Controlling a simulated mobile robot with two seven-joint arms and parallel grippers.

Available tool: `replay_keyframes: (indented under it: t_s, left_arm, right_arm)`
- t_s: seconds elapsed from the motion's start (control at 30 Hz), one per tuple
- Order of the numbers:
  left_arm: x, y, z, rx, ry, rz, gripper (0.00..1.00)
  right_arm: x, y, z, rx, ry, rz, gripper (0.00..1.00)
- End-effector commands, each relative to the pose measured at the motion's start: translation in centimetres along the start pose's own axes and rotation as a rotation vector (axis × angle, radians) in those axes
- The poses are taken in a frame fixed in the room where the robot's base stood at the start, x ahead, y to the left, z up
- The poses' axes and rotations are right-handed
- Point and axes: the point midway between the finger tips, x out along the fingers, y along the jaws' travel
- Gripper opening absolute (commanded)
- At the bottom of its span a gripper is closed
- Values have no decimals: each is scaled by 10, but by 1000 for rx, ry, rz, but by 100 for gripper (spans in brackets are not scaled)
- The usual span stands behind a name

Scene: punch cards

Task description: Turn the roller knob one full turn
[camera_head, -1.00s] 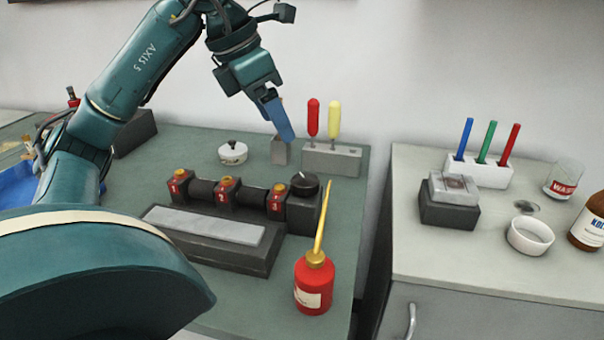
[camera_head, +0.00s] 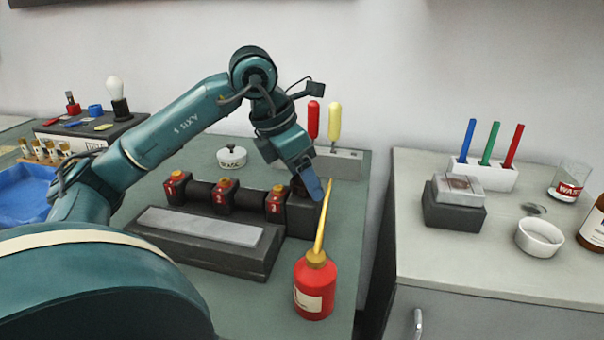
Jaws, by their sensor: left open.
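The black roller knob (camera_head: 297,187) sits on the dark block at the right end of the roller device (camera_head: 204,194), which has blocks marked 1, 2 and 3. It is mostly hidden behind my left gripper. My left gripper (camera_head: 312,187) points down at the knob with its blue fingers, and it is open. The fingers overlap the knob in the picture; I cannot tell whether they touch it or straddle it. My right gripper is not in view.
A red oil can (camera_head: 314,290) with a tall yellow spout stands close in front of the knob, its spout near my fingers. Red and yellow screwdrivers (camera_head: 334,122) stand in a grey block behind. A grey slab (camera_head: 200,227) lies in front of the roller.

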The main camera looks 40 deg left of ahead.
Motion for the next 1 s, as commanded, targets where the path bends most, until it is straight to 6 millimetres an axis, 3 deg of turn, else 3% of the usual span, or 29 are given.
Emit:
replay_keyframes:
  t_s: [0.13, 0.67, 1.0]
  left_arm:
    - [0, 0, 0, 0, 0, 0, 67]
    - [0, 0, 0, 0, 0, 0, 24]
    - [-1, 1, 0, 56, 1, -23, 23]
  right_arm:
    - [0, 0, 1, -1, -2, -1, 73]
    - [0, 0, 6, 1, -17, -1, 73]
    - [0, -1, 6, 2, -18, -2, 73]
